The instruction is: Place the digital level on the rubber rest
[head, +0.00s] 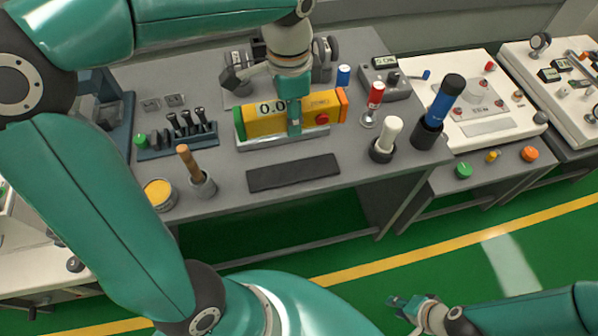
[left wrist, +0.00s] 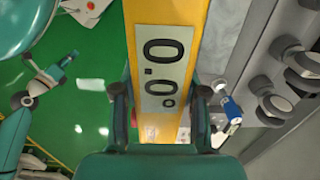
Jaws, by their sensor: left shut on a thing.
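The digital level (head: 262,122) is a long yellow bar with an orange right end, a red knob and a display reading 0.0. It also fills the middle of the left wrist view (left wrist: 160,125). My left gripper (head: 294,122) is shut on it near its middle, from above. The level is at a pale grey tray (head: 288,142); I cannot tell whether it rests in it or hangs just above. The rubber rest (head: 293,173), a flat dark strip, lies bare on the bench in front. My right gripper (head: 404,303) is low over the green floor, away from the bench; its opening is unclear.
Left of the tray stands a rack of dark tools (head: 180,135). A wooden-handled tool in a cup (head: 202,183) and a yellow-topped tin (head: 160,194) stand front left. A white-handled tool (head: 386,139) and a blue-handled tool (head: 438,112) stand upright to the right.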

